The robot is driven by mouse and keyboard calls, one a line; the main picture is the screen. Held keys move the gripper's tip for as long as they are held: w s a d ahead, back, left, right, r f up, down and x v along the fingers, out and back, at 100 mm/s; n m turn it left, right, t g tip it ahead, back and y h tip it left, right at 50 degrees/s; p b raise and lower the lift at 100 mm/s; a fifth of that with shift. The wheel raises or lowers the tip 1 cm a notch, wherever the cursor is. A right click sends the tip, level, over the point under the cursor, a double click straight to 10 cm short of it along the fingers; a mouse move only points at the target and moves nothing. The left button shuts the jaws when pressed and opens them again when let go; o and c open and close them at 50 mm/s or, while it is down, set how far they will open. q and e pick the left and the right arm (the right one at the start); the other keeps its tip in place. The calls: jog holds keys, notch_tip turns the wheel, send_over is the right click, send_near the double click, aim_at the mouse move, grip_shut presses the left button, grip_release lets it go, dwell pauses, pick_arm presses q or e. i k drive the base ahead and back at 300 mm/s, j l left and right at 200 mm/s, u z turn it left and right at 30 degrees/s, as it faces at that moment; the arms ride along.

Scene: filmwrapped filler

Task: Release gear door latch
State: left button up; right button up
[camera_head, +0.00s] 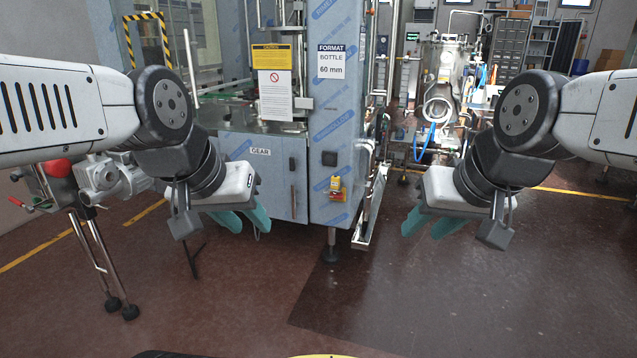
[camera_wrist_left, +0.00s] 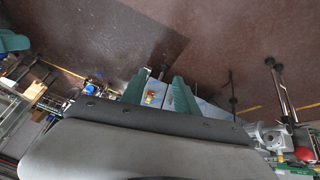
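The grey gear door (camera_head: 262,178), labelled GEAR, is low on the front of the blue-film-wrapped machine and looks shut. A small dark latch (camera_head: 292,163) sits near its right edge, above a slim vertical handle (camera_head: 293,202). My left gripper (camera_head: 245,218) has teal fingers spread apart, empty, in front of the door's lower part in the head view; contact is not visible. In the left wrist view its fingers (camera_wrist_left: 158,92) are apart, with the machine small beyond them. My right gripper (camera_head: 430,225) is open and empty, right of the machine.
A tripod-like stand (camera_head: 95,235) is at left. A steel vessel (camera_head: 440,90) stands behind at right. The front floor is clear.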

aim_at(293, 161)
jog(key=i+j+z, duration=0.1)
jog(key=i+j, duration=0.2)
jog(key=i, duration=0.3)
jog(key=i+j+z, duration=0.1)
jog(key=i+j, duration=0.2)
jog(key=i, duration=0.35)
jog(key=i+j+z, duration=0.15)
jog(key=i+j, duration=0.2)
jog(key=i, duration=0.25)
jog(key=i+j+z, duration=0.1)
jog(key=i+j, duration=0.35)
jog(key=i, duration=0.1)
